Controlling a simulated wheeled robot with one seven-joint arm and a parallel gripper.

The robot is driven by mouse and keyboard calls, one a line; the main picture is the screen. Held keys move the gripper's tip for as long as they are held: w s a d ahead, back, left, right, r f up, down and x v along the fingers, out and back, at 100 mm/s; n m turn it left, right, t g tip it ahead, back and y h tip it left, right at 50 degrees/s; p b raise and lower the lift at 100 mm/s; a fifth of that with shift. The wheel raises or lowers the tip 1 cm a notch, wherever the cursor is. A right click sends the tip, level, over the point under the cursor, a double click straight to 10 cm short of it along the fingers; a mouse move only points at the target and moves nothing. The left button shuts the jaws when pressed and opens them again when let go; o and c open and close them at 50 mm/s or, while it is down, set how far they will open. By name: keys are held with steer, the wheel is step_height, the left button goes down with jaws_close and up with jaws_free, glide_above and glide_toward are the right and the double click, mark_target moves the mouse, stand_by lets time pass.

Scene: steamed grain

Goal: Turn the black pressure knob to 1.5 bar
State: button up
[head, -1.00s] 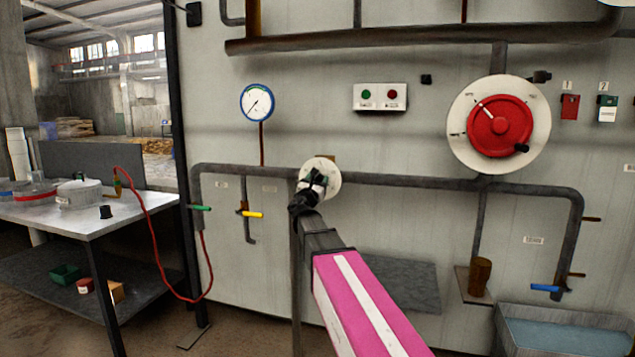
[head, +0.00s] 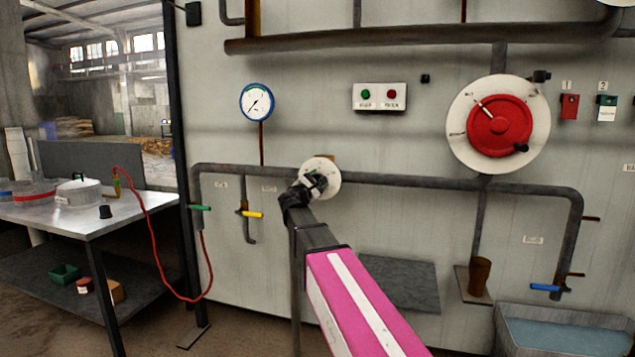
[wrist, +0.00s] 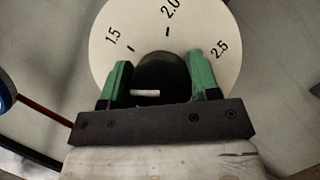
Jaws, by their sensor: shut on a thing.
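The black pressure knob (wrist: 165,72) sits at the centre of a pale round dial (wrist: 103,45) in the wrist view. The dial shows 1.5 at upper left, 2.0 near the top and 2.5 at right. A short white mark lies across the knob, left of its middle; which number it points to I cannot tell. My gripper (wrist: 159,64) is shut on the knob, one green finger on each side. In the head view my gripper (head: 314,183) covers most of the knob in front of the dial (head: 331,172). The lower dial is hidden in the wrist view.
A blue-rimmed gauge (head: 256,103) hangs up left, its needle pointing to lower left. A grey pipe (head: 420,181) runs along the wall at dial height. A yellow-handled valve (head: 252,214) is to the left. A large red wheel (head: 499,126) is at right.

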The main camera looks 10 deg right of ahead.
steer(key=m+g, duration=0.2)
steer(key=m, duration=0.2)
steer(key=shift+d+f+m+g, duration=0.15)
steer(key=shift+m+g, duration=0.45)
steer(key=shift+m, duration=1.4)
steer(key=o, duration=0.9)
steer(key=v, duration=1.1)
